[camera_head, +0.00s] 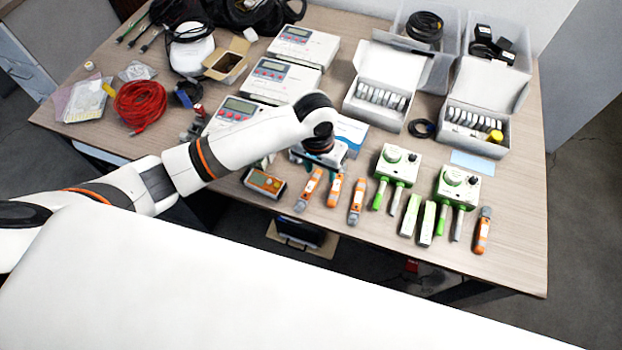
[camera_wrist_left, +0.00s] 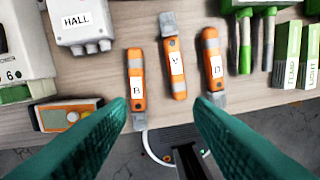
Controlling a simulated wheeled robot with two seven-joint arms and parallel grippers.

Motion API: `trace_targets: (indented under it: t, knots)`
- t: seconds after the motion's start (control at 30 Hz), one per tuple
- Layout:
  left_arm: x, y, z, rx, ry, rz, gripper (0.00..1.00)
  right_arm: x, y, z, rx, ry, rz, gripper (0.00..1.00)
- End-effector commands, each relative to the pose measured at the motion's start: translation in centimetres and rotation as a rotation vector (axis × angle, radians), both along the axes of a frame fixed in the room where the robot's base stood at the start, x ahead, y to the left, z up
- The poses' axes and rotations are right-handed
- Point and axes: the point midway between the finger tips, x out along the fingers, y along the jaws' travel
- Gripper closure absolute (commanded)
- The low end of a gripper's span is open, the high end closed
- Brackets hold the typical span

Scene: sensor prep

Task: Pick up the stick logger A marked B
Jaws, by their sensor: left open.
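The orange stick logger marked B (camera_wrist_left: 137,80) lies on the table in the left wrist view, grey cap toward the bottom. It also shows in the head view (camera_head: 309,188). Beside it lie a stick logger (camera_wrist_left: 175,68) with its grey end up and a label I cannot read surely, and one marked D (camera_wrist_left: 212,62). My left gripper (camera_wrist_left: 160,106) is open and empty. Its teal fingers are spread, with the B logger's lower end between them, nearer the left finger. In the head view my left wrist hides most of the gripper. My right gripper is out of view.
An orange meter (camera_head: 265,182) lies left of the loggers. Green-legged sensor boxes (camera_head: 397,163), slim green-white blocks (camera_head: 427,222) and another orange stick (camera_head: 482,230) lie to the right. The table's front edge is close below the loggers. White instruments (camera_head: 285,80) stand behind.

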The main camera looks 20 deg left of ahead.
Motion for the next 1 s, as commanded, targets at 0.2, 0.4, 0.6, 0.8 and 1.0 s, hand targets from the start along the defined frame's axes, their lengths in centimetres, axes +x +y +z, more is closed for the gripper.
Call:
trace_targets:
  t: [0.2,0.4,0.6,0.8,1.0]
  knots:
    - [1.1,1.7,1.4,0.072,0.031,0.042,0.53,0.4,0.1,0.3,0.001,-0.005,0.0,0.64]
    - [1.0,1.7,-1.8,0.074,0.035,0.044,0.53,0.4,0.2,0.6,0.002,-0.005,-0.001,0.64]
    - [1.0,1.7,-4.6,0.072,0.031,0.042,0.53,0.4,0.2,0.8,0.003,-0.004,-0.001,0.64]
    - [1.0,2.0,-6.0,0.073,0.032,0.043,0.53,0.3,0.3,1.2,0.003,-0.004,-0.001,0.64]
    - [1.0,2.5,-9.1,0.072,0.032,0.042,0.53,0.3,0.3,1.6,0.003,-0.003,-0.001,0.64]
